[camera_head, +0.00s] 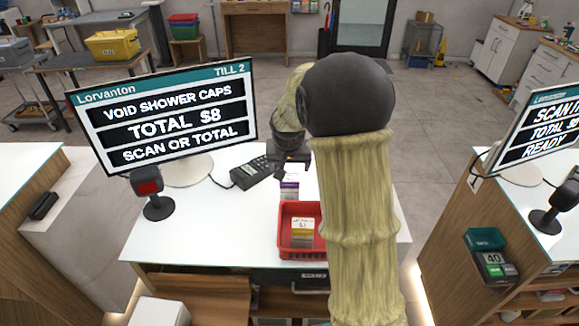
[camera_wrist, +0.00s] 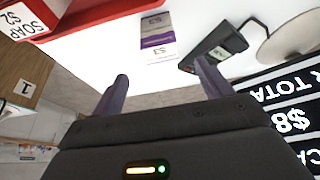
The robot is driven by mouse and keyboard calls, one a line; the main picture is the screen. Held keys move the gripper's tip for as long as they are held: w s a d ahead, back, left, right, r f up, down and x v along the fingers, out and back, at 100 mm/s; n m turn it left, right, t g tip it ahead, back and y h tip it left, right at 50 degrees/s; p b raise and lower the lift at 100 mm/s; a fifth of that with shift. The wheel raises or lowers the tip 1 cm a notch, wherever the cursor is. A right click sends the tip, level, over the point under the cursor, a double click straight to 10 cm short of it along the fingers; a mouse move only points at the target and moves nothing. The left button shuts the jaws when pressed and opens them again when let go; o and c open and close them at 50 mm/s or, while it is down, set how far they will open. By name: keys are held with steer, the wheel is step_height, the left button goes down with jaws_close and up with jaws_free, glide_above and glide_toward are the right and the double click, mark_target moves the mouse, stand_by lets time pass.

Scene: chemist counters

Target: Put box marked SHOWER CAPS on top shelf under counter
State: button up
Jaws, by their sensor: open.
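A small purple-and-white box (camera_head: 289,189) stands on the white counter (camera_head: 225,220), just behind a red basket (camera_head: 283,240). It also shows in the wrist view (camera_wrist: 158,38) with a $3 mark; its name is too small to read, so I cannot tell if it is the SHOWER CAPS box. A white-and-orange box (camera_head: 302,232) is in the basket. My gripper (camera_wrist: 162,75) is open and empty, with the purple-and-white box beyond its fingertips. In the head view my arm hides it and part of the basket. Wooden shelving (camera_head: 205,292) shows under the counter's front edge; its levels are partly hidden.
A till screen (camera_head: 165,115) reads VOID SHOWER CAPS, TOTAL $8. A card reader (camera_head: 253,172) and a scanner (camera_head: 157,205) stand on the counter. In the wrist view a box marked SOAP (camera_wrist: 25,20) is at the basket. The counter's front left is clear.

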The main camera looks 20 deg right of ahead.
stand_by(0.3)
steer(key=s+a+n+g, duration=0.1)
steer(key=s+a, duration=0.1)
steer(key=s, duration=1)
steer(key=s+a+f+n+y, duration=0.1)
steer(key=s+a+n, duration=0.1)
steer(key=s, duration=1)
steer(key=shift+a+f+n+g, duration=0.2)
steer(key=shift+f+n+g, duration=0.1)
steer(key=shift+g, duration=0.1)
